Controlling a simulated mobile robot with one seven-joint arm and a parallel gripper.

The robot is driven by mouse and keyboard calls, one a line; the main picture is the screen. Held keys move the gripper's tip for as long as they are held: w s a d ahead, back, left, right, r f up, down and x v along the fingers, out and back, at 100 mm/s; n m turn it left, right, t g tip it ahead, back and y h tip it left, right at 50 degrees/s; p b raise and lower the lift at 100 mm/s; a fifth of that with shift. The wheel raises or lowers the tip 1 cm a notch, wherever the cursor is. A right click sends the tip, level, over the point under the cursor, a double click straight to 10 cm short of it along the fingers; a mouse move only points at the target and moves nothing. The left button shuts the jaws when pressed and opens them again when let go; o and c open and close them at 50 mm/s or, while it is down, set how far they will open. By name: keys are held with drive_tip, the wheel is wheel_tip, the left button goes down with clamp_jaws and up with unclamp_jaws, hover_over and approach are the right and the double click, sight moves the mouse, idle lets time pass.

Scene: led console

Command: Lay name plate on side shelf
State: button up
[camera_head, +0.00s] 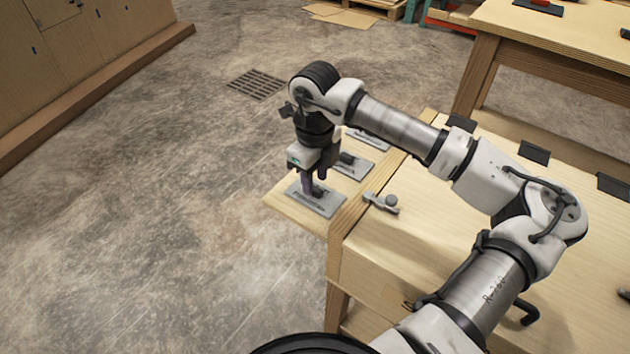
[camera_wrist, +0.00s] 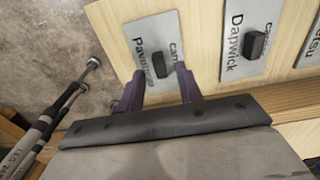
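A grey name plate (camera_head: 325,208) lies flat on the wooden side shelf (camera_head: 283,204), near its outer end. The wrist view shows this plate (camera_wrist: 143,41), lettered "Pav..." with the rest unclear, and a dark upright handle (camera_wrist: 160,66) on it. My gripper (camera_head: 315,190) points down just over this plate. In the wrist view its purple fingers (camera_wrist: 160,72) are apart, one on each side of the handle, with gaps visible. Whether the tips touch the plate is unclear. A second plate (camera_wrist: 249,31), reading "Dapwick", and a third, partly cut off, (camera_wrist: 312,42) lie beside it on the shelf.
The bench top (camera_head: 400,235) adjoins the shelf on the right. A small grey knobbed piece (camera_head: 382,202) lies near its edge, and several black blocks (camera_head: 534,153) line its far side. Open floor (camera_head: 190,210) lies left of the shelf.

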sight(315, 189)
wheel_tip(315, 189, up, 10)
idle(0.3)
